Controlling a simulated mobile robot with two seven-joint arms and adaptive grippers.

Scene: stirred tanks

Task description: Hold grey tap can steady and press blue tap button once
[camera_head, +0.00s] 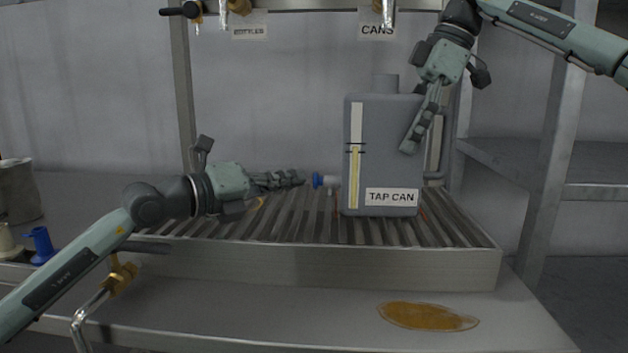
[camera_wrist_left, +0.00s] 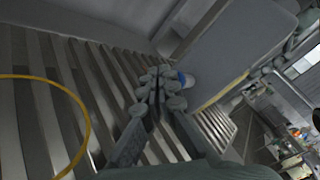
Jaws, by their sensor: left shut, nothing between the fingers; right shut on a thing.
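The grey tap can (camera_head: 382,130) stands upright on the slatted rack, with a "TAP CAN" label and a yellow level strip on its front. Its blue tap button (camera_head: 317,181) sticks out low on its left side. The button also shows in the left wrist view (camera_wrist_left: 182,78), partly behind the fingers. My left gripper (camera_head: 302,179) is shut and empty, level with the button and a small gap to its left. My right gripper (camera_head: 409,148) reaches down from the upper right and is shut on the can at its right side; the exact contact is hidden.
The slatted rack (camera_head: 472,268) has a raised metal front edge. An amber puddle (camera_head: 428,316) lies on the bench before it. A blue funnel-like piece (camera_head: 40,245) and a grey container (camera_head: 18,192) are at the far left. A yellow loop (camera_wrist_left: 84,125) lies near the left wrist.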

